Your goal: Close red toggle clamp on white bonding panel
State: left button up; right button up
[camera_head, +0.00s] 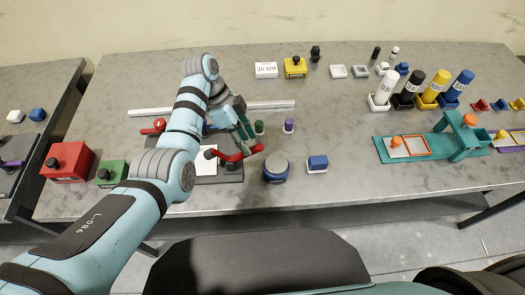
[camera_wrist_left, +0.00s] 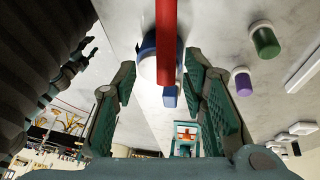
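The white bonding panel (camera_head: 206,167) lies on a dark base at the left-middle of the table, partly hidden by my left arm. A red toggle clamp (camera_head: 236,155) with a long red handle sits at its right side. Another red handle (camera_head: 153,127) shows at the panel's far left. My left gripper (camera_head: 245,130) is just beyond the right clamp. In the left wrist view, its two fingers are spread apart and the red handle (camera_wrist_left: 166,40) shows between them. No contact can be made out. My right gripper is not in view.
A round blue-grey container (camera_head: 276,167) and a small blue block (camera_head: 317,163) stand right of the clamp. Green (camera_head: 259,127) and purple (camera_head: 289,125) pegs stand close to the gripper. A pale rail (camera_head: 270,105) lies behind. The table is clear toward the teal fixture (camera_head: 462,135).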

aim_at(251, 148)
pick_arm(q)
jog(key=b+x, duration=0.3)
jog(key=x, duration=0.1)
jog(key=shift+f, duration=0.35)
jog(key=shift+w+d+f+b, duration=0.1)
jog(key=shift+w+f+b, duration=0.2)
jog(key=shift+f+b, duration=0.3)
jog(key=shift+w, duration=0.1)
jog(key=shift+d+r, duration=0.1)
jog(key=shift+r, duration=0.05)
jog(key=shift+c, duration=0.4)
jog(key=shift+s, duration=0.25)
jog(key=c, duration=0.3)
jog(key=shift+r, duration=0.1)
jog(key=c, duration=0.4)
grip_shut()
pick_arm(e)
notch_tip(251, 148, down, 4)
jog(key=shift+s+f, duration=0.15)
